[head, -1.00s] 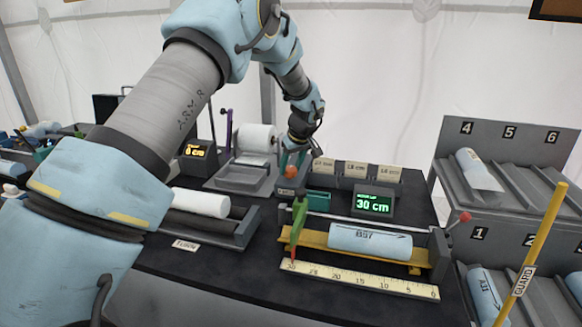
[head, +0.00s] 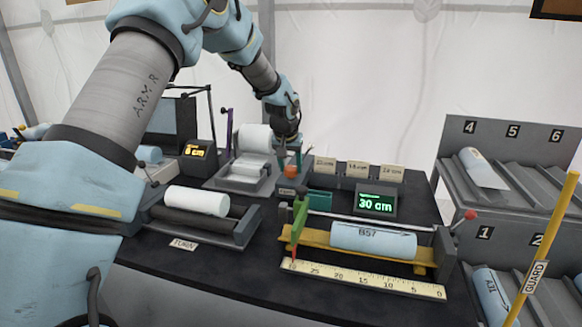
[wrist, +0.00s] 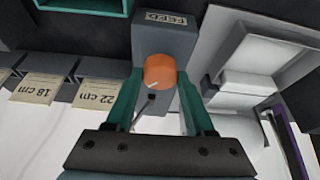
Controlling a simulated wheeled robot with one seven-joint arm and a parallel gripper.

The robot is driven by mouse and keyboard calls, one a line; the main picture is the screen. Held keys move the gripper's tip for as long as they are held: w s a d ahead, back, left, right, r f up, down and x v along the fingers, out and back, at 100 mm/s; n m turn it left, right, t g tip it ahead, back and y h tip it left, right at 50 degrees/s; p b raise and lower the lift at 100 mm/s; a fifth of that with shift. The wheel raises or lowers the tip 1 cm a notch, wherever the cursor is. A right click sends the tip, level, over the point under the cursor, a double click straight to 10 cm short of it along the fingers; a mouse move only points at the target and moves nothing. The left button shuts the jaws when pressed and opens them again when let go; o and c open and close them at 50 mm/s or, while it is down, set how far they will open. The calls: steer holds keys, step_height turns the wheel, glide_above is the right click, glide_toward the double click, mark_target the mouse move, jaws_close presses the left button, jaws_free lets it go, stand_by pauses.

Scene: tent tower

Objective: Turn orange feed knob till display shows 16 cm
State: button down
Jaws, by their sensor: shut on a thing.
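The orange feed knob (wrist: 160,70) sits on a grey box marked FEED (wrist: 165,30), with a small white mark on its face. My gripper (wrist: 160,82) has its green fingers on both sides of the knob and is shut on it. In the head view the knob (head: 291,171) shows small beneath my wrist. The amber display (head: 195,150) at the left reads a single digit in cm, likely 8. The green display (head: 376,203) reads 30 cm. The white paper roll (head: 256,138) stands left of the knob, with white paper below it.
A blue roll marked B57 (head: 372,241) lies on a yellow cradle behind a ruler (head: 360,279). A white roll (head: 197,201) lies on rollers at the left. Cards in cm (head: 358,170) stand right of the knob. A numbered rack (head: 500,160) and yellow guard post (head: 540,245) are at right.

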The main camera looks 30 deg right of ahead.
steer(key=m, duration=0.2)
steer(key=m+g+h+p, duration=0.1)
steer(key=m, duration=0.1)
steer(key=m+g+p, duration=0.1)
steer(key=m, duration=0.1)
steer(key=shift+w+a, duration=0.15)
steer(key=shift+w, duration=0.1)
steer(key=m+g, duration=0.1)
steer(key=m, duration=0.2)
steer(key=m+g, duration=0.1)
steer(key=m, duration=0.2)
steer(key=shift+w+m+g, duration=0.1)
steer(key=shift+m+g, duration=0.2)
steer(key=shift+c, duration=1.3)
jaws_free()
steer(key=b+v, duration=0.3)
steer(key=v, duration=0.7)
steer(key=shift+a+r, duration=0.25)
steer(key=shift+r, duration=0.05)
